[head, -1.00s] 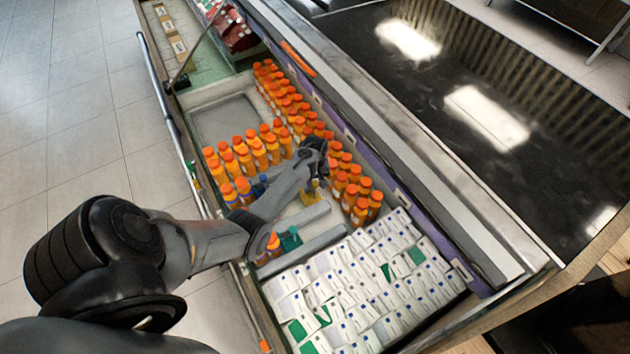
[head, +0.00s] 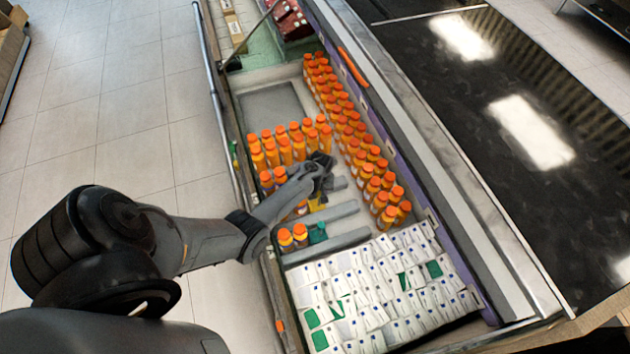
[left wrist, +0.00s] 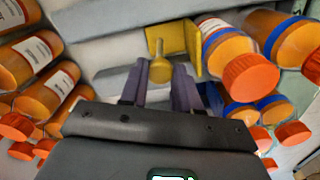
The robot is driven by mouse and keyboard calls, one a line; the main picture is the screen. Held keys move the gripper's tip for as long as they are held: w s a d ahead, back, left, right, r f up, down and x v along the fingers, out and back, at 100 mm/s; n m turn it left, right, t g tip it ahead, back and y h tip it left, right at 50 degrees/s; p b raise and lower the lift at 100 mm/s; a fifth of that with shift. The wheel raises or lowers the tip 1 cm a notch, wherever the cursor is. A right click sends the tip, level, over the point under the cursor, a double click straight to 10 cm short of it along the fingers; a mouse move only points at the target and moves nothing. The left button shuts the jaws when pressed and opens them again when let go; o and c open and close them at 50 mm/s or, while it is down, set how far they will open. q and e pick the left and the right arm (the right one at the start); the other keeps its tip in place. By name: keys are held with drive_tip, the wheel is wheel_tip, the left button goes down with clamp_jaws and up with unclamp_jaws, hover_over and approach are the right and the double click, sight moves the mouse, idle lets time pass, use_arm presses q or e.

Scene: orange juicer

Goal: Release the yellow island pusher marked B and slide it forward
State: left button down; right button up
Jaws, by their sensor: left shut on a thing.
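The yellow pusher (head: 316,204) stands in the case beside the orange bottles, partly hidden by my left arm in the head view. In the left wrist view it is a yellow plate with a round-ended knob (left wrist: 160,70). No letter B is legible on it. My left gripper (head: 322,176) is over the pusher. In the left wrist view its two dark fingers (left wrist: 160,88) are on either side of the knob, shut on the pusher. The exact contact is hard to see. My right gripper is in neither view.
Rows of orange bottles (head: 285,148) stand close to my gripper, with a long column (head: 362,160) to the right. A teal pusher (head: 318,232) stands near two bottles. Grey dividers (head: 330,218) lie between bottles and white cartons (head: 380,275). An empty grey area (head: 270,103) lies behind the bottles.

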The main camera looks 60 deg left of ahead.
use_arm(q)
drive_tip(key=shift+w, duration=0.1)
drive_tip(key=c, duration=0.8)
unclamp_jaws()
drive_tip(key=shift+r, duration=0.55)
wheel_tip(320, 180, up, 10)
drive_tip(key=p, duration=0.2)
drive_tip(key=shift+f+p, duration=0.2)
drive_tip(key=shift+p, duration=0.15)
